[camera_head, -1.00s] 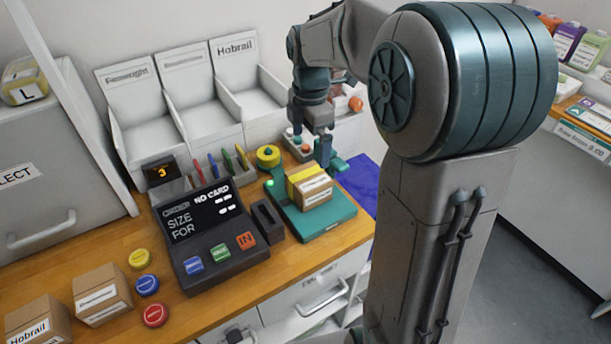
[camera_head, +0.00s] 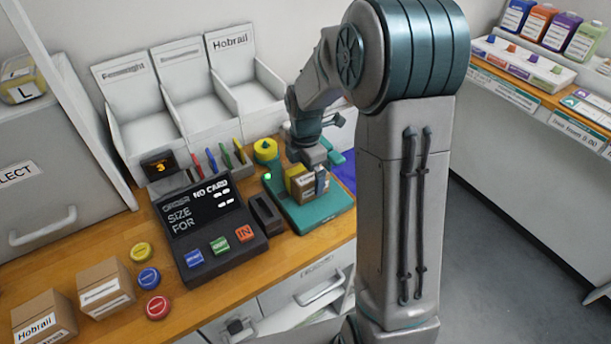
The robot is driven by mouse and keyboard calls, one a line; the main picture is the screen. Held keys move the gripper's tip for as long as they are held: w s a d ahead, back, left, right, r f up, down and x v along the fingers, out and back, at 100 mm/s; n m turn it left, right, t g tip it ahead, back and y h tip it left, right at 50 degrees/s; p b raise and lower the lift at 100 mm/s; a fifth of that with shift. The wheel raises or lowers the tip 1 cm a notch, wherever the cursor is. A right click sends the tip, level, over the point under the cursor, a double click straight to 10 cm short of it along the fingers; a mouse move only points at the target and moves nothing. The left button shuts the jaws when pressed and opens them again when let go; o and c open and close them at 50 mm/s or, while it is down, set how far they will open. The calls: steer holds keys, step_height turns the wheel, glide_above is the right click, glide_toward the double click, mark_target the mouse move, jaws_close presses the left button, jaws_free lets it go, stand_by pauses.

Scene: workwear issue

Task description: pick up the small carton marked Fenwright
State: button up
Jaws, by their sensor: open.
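A small brown carton (camera_head: 307,192) with a yellow band and a white label sits on the green scale plate (camera_head: 322,212). Its label is too small and partly covered to read. My gripper (camera_head: 312,176) is open, pointing down right at this carton. One finger shows in front of its labelled side; the other finger is hidden, so I cannot tell whether they touch it. Another carton (camera_head: 104,288) at the front left has a label I cannot read clearly. Beside it stands a carton marked Hobrail (camera_head: 43,318).
An order terminal (camera_head: 208,230) and a dark slotted block (camera_head: 266,214) stand left of the scale. White bins (camera_head: 150,130) line the wall, one headed Hobrail. A yellow round object (camera_head: 265,150) sits behind the scale. Coloured buttons (camera_head: 149,279) lie near the front cartons.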

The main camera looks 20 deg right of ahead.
steer(key=shift+f, duration=0.75)
steer(key=c, duration=1.1)
steer(key=shift+r, duration=0.1)
steer(key=shift+c, duration=0.2)
